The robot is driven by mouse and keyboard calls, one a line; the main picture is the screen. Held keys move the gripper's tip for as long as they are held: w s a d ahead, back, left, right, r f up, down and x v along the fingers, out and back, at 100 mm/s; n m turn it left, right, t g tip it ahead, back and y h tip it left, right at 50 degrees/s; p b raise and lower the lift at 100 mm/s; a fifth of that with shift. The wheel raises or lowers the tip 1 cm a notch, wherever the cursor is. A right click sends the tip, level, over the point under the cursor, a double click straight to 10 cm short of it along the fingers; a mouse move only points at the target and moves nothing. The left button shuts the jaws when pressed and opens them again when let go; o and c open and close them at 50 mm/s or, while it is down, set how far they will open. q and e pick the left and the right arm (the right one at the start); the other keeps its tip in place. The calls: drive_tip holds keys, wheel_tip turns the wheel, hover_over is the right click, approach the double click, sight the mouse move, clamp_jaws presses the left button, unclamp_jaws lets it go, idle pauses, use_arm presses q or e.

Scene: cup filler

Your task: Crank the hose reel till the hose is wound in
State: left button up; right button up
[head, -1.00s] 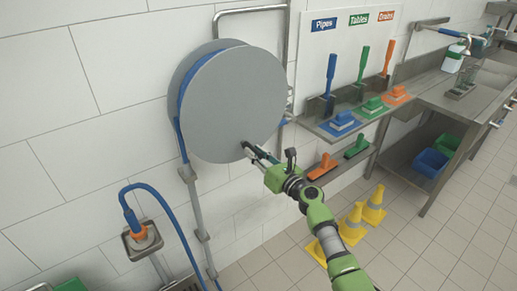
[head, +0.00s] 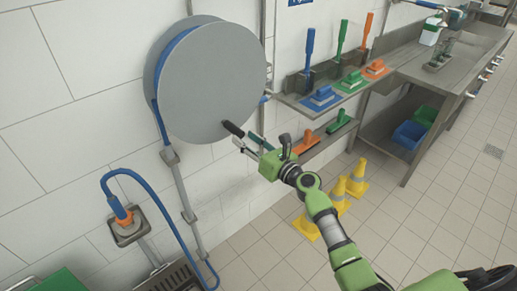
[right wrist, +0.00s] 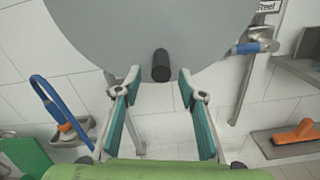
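The hose reel (head: 205,85) is a large grey disc on the wall, with blue hose (head: 160,122) showing at its left edge. Its black crank handle (head: 232,128) sticks out near the disc's lower edge. In the right wrist view the handle (right wrist: 160,65) stands just beyond and between the fingertips, with gaps on both sides. My right gripper (head: 245,140) is open and empty, its teal-padded fingers (right wrist: 160,80) spread below the handle. An orange nozzle (head: 122,218) sits in a wall holder, with blue hose looping down to the floor area. My left gripper is not in view.
A shelf (head: 335,92) with blue, green and orange brushes hangs right of the reel. Yellow cones (head: 340,192) stand on the floor below. A steel counter (head: 425,75) stands farther right. A floor grate (head: 172,277) lies below the reel.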

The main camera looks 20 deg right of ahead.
drive_tip(key=v, duration=0.6)
drive_tip(key=shift+s, duration=0.4)
